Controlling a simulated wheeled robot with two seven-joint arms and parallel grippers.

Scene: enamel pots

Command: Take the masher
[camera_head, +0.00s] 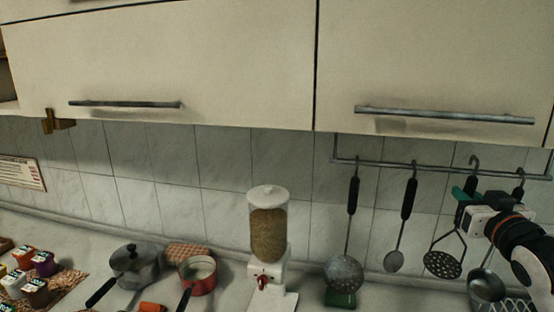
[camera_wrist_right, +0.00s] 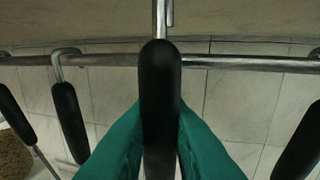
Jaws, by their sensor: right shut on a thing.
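The masher (camera_head: 443,263) has a black handle and a round perforated metal head. The left gripper is not in view.
The rail (camera_head: 440,168) also holds a skimmer (camera_head: 344,272), a spoon (camera_head: 394,262) and a ladle (camera_head: 486,286) close to the masher. A cereal dispenser (camera_head: 268,235), a lidded pot (camera_head: 135,262) and a red saucepan (camera_head: 198,278) stand on the counter. Cabinets hang above.

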